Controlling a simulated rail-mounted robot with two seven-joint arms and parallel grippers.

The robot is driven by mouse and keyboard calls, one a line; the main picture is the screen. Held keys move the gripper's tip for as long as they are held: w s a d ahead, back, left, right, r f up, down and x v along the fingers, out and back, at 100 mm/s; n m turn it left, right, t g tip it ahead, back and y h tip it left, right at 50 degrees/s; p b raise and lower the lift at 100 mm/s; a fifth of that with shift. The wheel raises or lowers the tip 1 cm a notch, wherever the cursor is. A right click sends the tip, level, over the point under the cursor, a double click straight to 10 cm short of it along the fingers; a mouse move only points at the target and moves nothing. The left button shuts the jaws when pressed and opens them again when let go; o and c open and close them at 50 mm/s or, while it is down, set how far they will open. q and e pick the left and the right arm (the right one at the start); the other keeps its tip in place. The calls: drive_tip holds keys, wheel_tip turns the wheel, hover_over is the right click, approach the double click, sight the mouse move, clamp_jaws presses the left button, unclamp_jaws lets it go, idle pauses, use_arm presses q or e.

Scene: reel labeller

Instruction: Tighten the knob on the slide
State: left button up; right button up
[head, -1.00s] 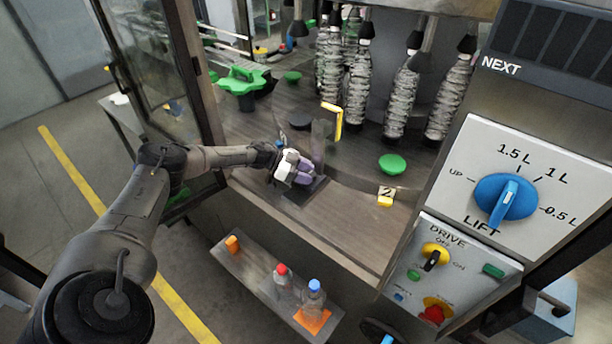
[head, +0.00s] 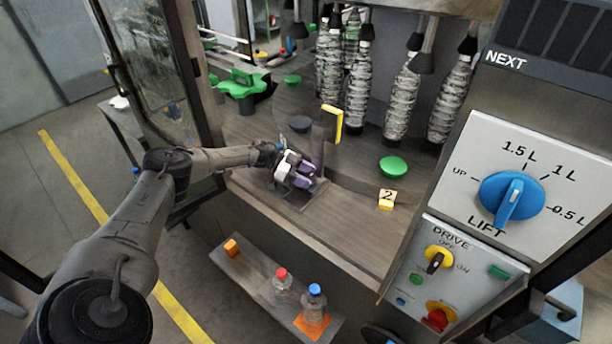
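My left gripper (head: 302,174) is over the front of the machine deck, at a small grey bracket with a flat base plate (head: 308,198). The bracket appears to be the slide, but the gripper covers much of it. The pale gripper body and purple-grey fingers are close against it. I cannot make out the knob; it may be hidden behind the fingers. Whether the fingers are open or shut on something is too small to tell. My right gripper is not in view.
A yellow plate (head: 333,122) stands behind the gripper. A green disc (head: 393,166) and a yellow marker numbered 2 (head: 387,199) are to the right. A green star wheel (head: 243,84) is at back left. The control panel (head: 459,281) fills the right. Bottles stand on a lower shelf (head: 262,275).

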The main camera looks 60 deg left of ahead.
use_arm(q)
drive_tip(key=shift+o, duration=0.8)
drive_tip(key=shift+s, duration=0.1)
drive_tip(key=shift+f, duration=0.1)
